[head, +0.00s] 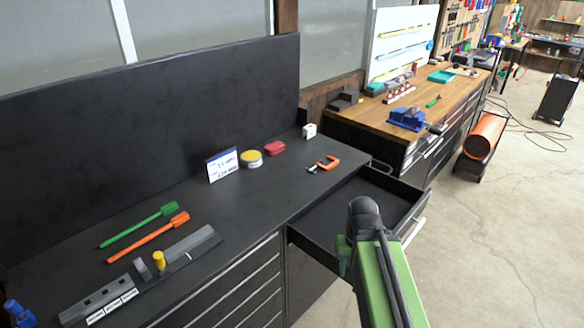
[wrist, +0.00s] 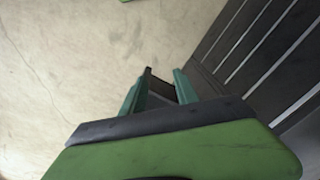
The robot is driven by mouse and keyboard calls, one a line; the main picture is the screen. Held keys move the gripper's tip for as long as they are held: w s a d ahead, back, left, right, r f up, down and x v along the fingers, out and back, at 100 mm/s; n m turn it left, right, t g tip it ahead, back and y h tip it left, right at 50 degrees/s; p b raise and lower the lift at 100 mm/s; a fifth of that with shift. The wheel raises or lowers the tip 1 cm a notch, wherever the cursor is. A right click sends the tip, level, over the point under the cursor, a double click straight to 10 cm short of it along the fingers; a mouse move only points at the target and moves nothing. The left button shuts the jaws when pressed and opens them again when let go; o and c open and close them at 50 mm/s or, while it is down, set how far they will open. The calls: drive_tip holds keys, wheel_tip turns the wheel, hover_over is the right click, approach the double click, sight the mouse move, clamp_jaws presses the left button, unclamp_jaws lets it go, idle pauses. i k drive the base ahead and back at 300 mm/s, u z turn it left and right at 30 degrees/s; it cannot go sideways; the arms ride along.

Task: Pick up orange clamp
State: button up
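The orange clamp (head: 328,163) lies on the black workbench top, near its right end and close to the front edge above the open drawer. Its frame is orange with a dark, metallic screw end. My gripper (wrist: 158,82) shows in the wrist view with two teal fingers apart, pointing down toward the floor beside the cabinet front. A dark strip shows between the fingers; I cannot tell what it is. In the head view my arm is in front of the open drawer, well below and right of the clamp, and mostly hides the gripper. The clamp is not in the wrist view.
An open, empty-looking black drawer (head: 330,218) juts out below the clamp. A red case (head: 275,148), a yellow-topped round tin (head: 251,158), a label card (head: 222,165) and a white block (head: 309,131) stand nearby. Green and orange tools lie left. A wooden bench (head: 440,92) stands beyond.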

sight(335, 162)
drive_tip(key=z, duration=4.9)
drive_tip(key=i, duration=0.1)
drive_tip(key=z, duration=3.6)
drive_tip(key=k, duration=1.9)
drive_tip(key=z, duration=1.3)
drive_tip(key=i, duration=0.95)
drive_tip(key=u, duration=0.05)
